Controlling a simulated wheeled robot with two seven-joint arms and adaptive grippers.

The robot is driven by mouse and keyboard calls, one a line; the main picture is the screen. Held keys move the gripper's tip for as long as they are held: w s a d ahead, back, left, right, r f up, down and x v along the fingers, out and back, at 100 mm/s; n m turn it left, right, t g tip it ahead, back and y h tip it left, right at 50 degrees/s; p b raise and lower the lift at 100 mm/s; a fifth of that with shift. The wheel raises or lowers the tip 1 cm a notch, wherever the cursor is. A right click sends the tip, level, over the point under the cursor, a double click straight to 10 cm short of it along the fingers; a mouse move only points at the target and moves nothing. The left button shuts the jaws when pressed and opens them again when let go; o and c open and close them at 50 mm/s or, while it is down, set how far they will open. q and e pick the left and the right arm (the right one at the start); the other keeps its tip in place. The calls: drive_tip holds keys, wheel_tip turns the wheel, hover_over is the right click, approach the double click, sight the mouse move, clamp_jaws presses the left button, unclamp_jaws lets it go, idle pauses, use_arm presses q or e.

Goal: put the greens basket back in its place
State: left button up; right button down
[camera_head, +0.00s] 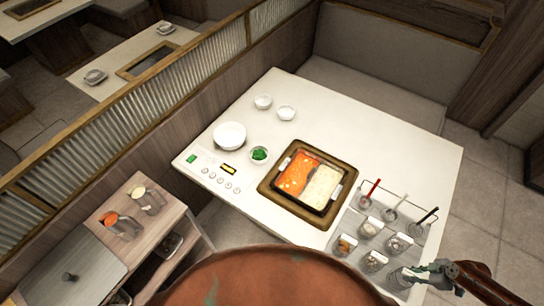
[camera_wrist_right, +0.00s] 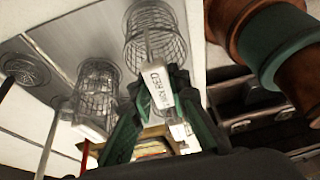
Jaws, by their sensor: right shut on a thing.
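My right gripper (camera_head: 422,273) is at the front right corner of the table, over the steel rack (camera_head: 424,232). In the wrist view its green fingers (camera_wrist_right: 165,105) are shut on the labelled handle of a wire basket (camera_wrist_right: 152,38). The held basket also shows in the head view (camera_head: 399,279). I cannot tell whether it rests in the rack or hangs just above it. Its contents are not clear. My left gripper is not in view.
Other labelled baskets stand in the rack, one close beside in the wrist view (camera_wrist_right: 97,95). Red (camera_head: 374,186) and dark (camera_head: 430,214) handles rise behind them. A two-part hot pot (camera_head: 309,182) sits left of the rack.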

drive_tip(key=shift+f, duration=0.35)
idle(0.4)
drive_tip(key=c, duration=1.9)
unclamp_jaws()
drive_tip(key=shift+o, duration=0.7)
drive_tip(key=shift+o, duration=0.7)
drive_tip(key=o, duration=0.7)
drive_tip(key=shift+c, duration=0.2)
drive_tip(key=shift+r, duration=0.15)
